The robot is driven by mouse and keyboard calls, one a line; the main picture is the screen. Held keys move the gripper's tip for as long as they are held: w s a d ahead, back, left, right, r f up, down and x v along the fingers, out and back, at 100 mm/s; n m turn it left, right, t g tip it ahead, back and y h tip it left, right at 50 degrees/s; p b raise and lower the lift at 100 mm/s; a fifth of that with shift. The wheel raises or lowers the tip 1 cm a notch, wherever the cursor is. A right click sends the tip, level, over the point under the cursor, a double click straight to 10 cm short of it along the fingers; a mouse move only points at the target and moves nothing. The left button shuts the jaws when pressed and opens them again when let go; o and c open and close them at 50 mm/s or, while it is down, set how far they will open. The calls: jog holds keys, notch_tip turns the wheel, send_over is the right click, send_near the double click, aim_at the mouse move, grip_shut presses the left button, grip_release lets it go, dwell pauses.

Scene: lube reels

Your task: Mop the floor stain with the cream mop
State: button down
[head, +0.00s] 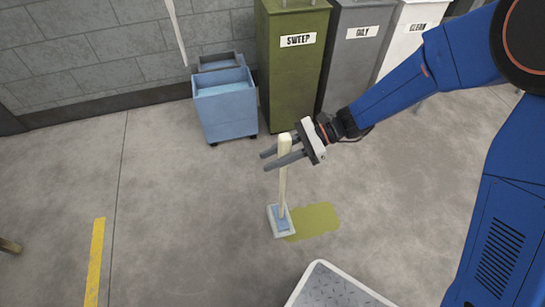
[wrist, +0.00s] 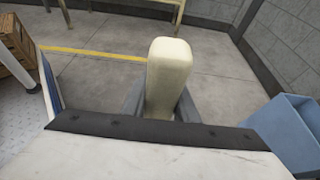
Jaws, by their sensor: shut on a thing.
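The cream mop (head: 283,185) stands nearly upright in the head view, with a cream handle and a pale head with a blue block. Its head rests on the floor at the left edge of the yellow-olive stain (head: 318,219) and overlaps that edge. My gripper (head: 281,158) is shut on the upper part of the mop handle. In the wrist view the handle top (wrist: 168,75) rises between the fingers of my gripper (wrist: 160,105). The mop head and the stain are hidden in the wrist view.
A blue mop bucket (head: 226,105) stands by the wall, beside the green SWEEP bin (head: 293,85). Grey (head: 352,60) and white (head: 408,35) bins stand to its right. A grey tray-like platform (head: 335,288) is at the bottom. The floor left of the mop is clear.

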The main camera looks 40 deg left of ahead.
notch_tip(320, 180, down, 8)
jog(key=shift+f, duration=0.15)
dwell(0.6)
jog(key=shift+f, duration=0.25)
dwell(0.6)
jog(key=w+d, duration=0.8)
jog(key=w, duration=0.1)
jog(key=shift+f, duration=0.15)
dwell(0.9)
jog(key=shift+w+d+t+h, duration=0.9)
jog(key=shift+w+d, duration=6.75)
jog(key=shift+w, duration=1.5)
jog(key=s+a+f, duration=0.1)
jog(key=s+a, duration=0.3)
jog(key=s, duration=0.1)
